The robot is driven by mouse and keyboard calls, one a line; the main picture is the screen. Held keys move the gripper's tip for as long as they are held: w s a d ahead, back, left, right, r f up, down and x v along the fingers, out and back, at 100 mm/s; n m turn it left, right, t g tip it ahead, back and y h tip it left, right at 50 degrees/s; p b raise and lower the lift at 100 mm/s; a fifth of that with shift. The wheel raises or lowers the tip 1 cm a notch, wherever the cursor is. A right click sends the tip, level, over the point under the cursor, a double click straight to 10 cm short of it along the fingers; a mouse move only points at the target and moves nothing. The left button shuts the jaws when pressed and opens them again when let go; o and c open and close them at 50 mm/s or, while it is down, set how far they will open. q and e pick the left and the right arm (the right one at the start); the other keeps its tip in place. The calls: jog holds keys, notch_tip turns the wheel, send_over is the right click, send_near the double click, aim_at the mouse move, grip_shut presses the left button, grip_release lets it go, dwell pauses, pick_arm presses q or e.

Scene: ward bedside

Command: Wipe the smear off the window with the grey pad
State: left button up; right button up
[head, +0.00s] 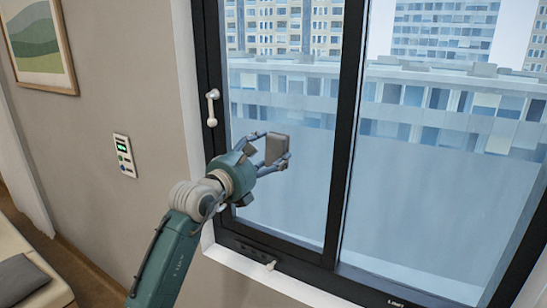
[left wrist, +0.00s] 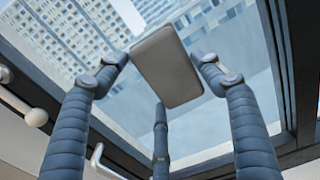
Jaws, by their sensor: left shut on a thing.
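The window (head: 450,170) fills the right of the head view, with a black frame and two panes; buildings show through it. My left gripper (head: 276,149) is shut on the grey pad (head: 278,148) in front of the left pane. In the left wrist view the pad (left wrist: 167,66) sits between the blue fingers of the gripper (left wrist: 166,68), with the glass behind it. I cannot tell whether the pad touches the glass. I cannot make out a distinct smear on either pane; the lower glass looks pale and hazy. My right gripper is not in view.
A white window handle (head: 212,108) sticks out from the left frame, close to my left arm. A dark upright bar (head: 345,130) divides the panes. A wall panel (head: 125,155), a picture (head: 40,45) and a bed (head: 28,265) are at the left.

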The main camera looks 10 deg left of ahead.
pick_arm(q)
jog(key=shift+w+a+f, duration=0.1)
jog(key=shift+w+a, duration=0.1)
jog(key=shift+a, duration=0.3)
jog(key=shift+w+a+f, duration=0.1)
jog(key=shift+w+a, duration=0.05)
jog(key=shift+a, duration=0.35)
jog(key=shift+w+a+r+b, duration=0.1)
jog(key=shift+w+a+b, duration=0.2)
jog(key=shift+a, duration=0.45)
jog(key=shift+w+a+f+b, duration=0.1)
jog(key=shift+w+a+b, duration=0.25)
jog(key=shift+a, duration=0.35)
jog(key=shift+w+a+r+b, duration=0.15)
jog(key=shift+a+b, duration=0.25)
jog(key=shift+a, duration=0.35)
jog(key=shift+w+a+b, duration=0.15)
jog(key=shift+w+a, duration=0.05)
jog(key=shift+a, duration=0.35)
jog(key=shift+w+a+b, duration=0.15)
jog(key=shift+w+a, duration=0.05)
jog(key=shift+a, duration=0.3)
jog(key=v, duration=0.6)
jog(key=shift+s, duration=0.1)
